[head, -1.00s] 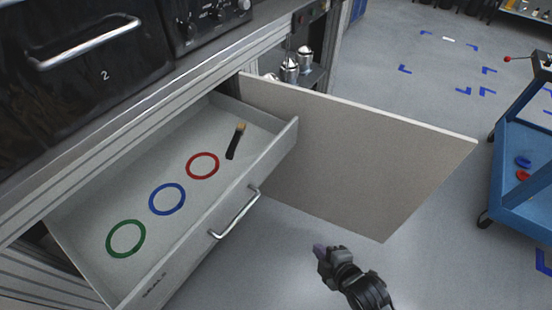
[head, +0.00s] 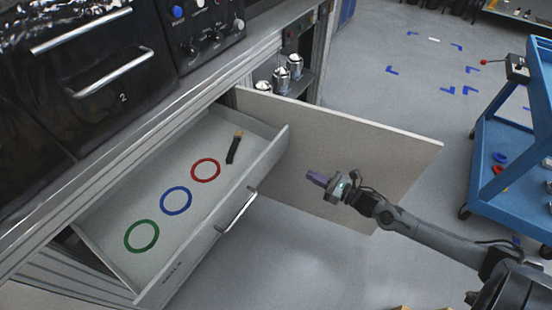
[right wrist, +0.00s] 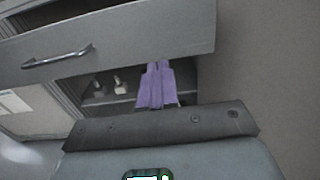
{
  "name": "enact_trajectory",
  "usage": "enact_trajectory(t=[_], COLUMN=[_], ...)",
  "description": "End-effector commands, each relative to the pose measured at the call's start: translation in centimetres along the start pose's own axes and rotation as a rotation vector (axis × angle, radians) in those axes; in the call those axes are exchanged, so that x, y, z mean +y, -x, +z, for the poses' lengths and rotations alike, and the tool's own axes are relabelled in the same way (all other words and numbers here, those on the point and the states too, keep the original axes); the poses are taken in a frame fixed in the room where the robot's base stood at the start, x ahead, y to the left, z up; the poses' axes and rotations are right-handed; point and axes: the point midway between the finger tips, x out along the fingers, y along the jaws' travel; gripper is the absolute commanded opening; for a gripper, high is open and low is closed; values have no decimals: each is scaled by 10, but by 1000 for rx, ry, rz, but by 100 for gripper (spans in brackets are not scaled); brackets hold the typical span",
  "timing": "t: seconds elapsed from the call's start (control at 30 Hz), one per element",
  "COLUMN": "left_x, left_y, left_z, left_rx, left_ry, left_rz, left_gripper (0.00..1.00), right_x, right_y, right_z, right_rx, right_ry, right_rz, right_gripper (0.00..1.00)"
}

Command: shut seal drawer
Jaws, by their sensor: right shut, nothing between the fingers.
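The seal drawer (head: 160,285) is pulled out from under the bench. A green ring (head: 141,236), a blue ring (head: 176,200) and a red ring (head: 206,170) lie flat in it, with a brush (head: 235,148) beyond them. Its bar handle (head: 237,210) is on the front face; the drawer front (right wrist: 150,45) and handle (right wrist: 57,58) also show in the right wrist view. My right gripper (head: 314,178) has purple fingers, shut and empty, to the right of the drawer front and apart from it. The fingers (right wrist: 158,64) also show in the right wrist view. My left gripper is out of view.
An open cabinet door panel (head: 350,150) stands out beyond the drawer, behind my right gripper. A blue cart (head: 507,135) stands at the right. Metal canisters (head: 288,70) sit on a shelf behind the panel. The floor before the drawer is mostly clear.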

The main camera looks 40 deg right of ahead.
Motion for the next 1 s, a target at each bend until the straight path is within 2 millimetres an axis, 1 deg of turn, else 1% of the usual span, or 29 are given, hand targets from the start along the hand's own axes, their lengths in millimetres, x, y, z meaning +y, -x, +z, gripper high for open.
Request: enact_trajectory(t=[0.17,0.5,0.7,0.8,1.0], left_x=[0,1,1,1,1], left_y=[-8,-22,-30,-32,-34], left_z=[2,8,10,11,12], left_rx=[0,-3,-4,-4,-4], left_ry=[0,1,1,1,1], left_rz=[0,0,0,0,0], left_gripper=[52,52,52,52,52], right_x=[0,0,1,0,1], right_y=[-21,-81,-110,-121,-132], right_z=[-2,-2,-2,-2,-1], right_rx=[-4,-5,-5,-2,-1], right_ry=[-2,-5,-5,-4,-5], right_rz=[-2,-2,-2,-2,-1], right_gripper=[0,0,0,0,0])
